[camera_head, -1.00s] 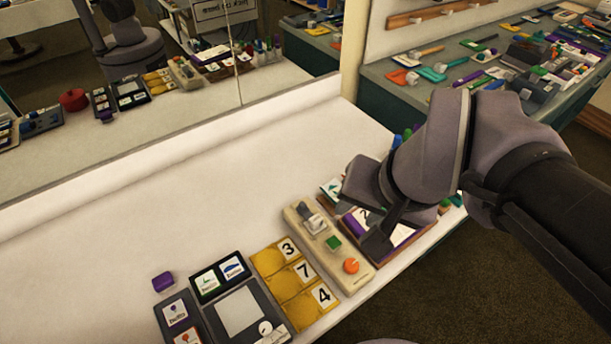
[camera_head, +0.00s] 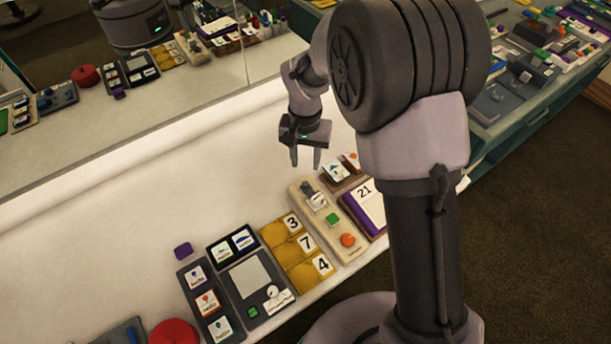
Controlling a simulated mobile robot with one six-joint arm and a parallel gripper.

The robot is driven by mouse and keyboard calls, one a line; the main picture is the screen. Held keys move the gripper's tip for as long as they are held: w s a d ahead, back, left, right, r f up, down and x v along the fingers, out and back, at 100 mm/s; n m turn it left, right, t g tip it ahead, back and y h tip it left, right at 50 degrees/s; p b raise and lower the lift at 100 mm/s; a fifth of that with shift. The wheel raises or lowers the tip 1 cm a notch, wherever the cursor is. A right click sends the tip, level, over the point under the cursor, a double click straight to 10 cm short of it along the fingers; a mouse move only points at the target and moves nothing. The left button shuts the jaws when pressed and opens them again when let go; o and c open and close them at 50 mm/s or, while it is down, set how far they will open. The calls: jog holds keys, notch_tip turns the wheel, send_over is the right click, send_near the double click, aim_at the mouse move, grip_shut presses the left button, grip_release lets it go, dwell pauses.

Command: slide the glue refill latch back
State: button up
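A beige panel (camera_head: 348,254) lies on the white counter. It carries a small metal sliding latch (camera_head: 316,201) at its far end, a green button (camera_head: 333,219) in the middle and an orange knob (camera_head: 347,240) at the near end. No glue label is readable, so I cannot confirm this is the glue refill latch. The latch's slide position is too small to tell. My gripper (camera_head: 306,160) is above and behind the panel's far end, pointing down. Its two fingers are apart with nothing between them, and it is not touching the latch.
Yellow number tiles (camera_head: 283,254) and a dark device with a pale screen (camera_head: 246,281) lie left of the panel. A purple-edged calendar book (camera_head: 352,215) and picture cards (camera_head: 336,172) lie right. A mirror (camera_head: 130,110) stands behind. The counter's back left is clear.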

aim_at(306, 183)
notch_tip(306, 183, down, 10)
jog(key=b, duration=0.2)
jog(key=shift+r+b, duration=0.25)
jog(key=shift+b, duration=0.05)
grip_shut()
dwell(1.0)
